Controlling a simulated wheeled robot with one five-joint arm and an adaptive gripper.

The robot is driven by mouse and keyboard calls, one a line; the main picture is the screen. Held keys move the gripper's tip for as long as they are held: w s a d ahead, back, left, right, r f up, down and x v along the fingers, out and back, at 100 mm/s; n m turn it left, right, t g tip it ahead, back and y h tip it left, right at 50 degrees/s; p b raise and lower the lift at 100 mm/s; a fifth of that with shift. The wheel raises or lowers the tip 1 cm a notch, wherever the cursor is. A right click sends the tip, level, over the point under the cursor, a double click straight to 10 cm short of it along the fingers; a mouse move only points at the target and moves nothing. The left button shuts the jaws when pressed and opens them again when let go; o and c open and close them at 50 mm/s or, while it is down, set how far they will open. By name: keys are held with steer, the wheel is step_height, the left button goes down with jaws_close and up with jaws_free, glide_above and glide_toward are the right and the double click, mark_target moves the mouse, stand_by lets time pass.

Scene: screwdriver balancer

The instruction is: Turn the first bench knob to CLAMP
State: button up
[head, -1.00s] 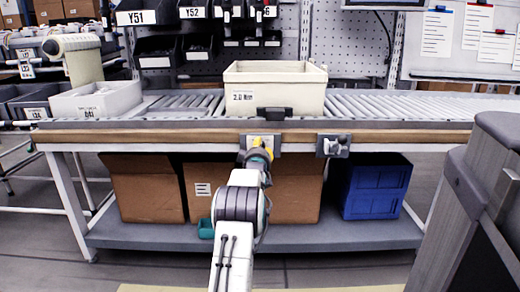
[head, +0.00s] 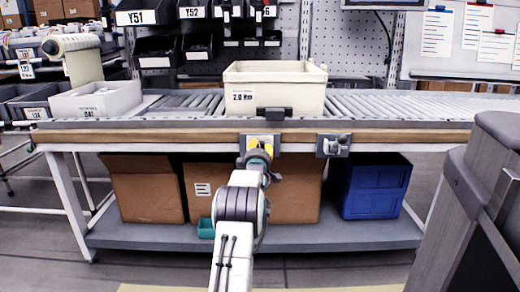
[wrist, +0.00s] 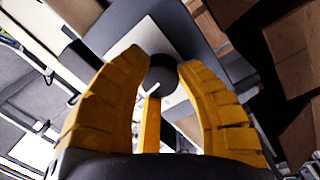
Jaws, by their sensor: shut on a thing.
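The first bench knob is a dark round knob (wrist: 162,74) on a light plate, seen in the wrist view. In the head view its plate (head: 276,138) sits on the bench's front edge, and the knob is mostly hidden behind my gripper. My gripper (head: 259,145) has yellow fingers, one on each side of the knob, and is shut on it; it also shows in the wrist view (wrist: 162,62). A pale and yellow bar stands between the fingers below the knob. The knob's markings cannot be read.
A second knob (head: 332,146) is on its own plate to the right. A cream bin (head: 275,95) stands on the rollers above. Cardboard boxes (head: 145,190) and a blue crate (head: 374,188) are on the shelf below. A grey cabinet (head: 480,190) stands at the right.

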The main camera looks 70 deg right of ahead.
steer(key=shift+w+r, duration=0.1)
steer(key=shift+w, duration=0.1)
steer(key=o, duration=1)
steer(key=shift+w, duration=0.1)
steer(key=shift+o, duration=1)
steer(key=shift+s+a, duration=0.15)
steer(key=shift+s, duration=0.05)
steer(key=v, duration=1.1)
steer(key=shift+a, duration=0.35)
steer(key=shift+o, duration=0.2)
steer(key=shift+s, duration=0.1)
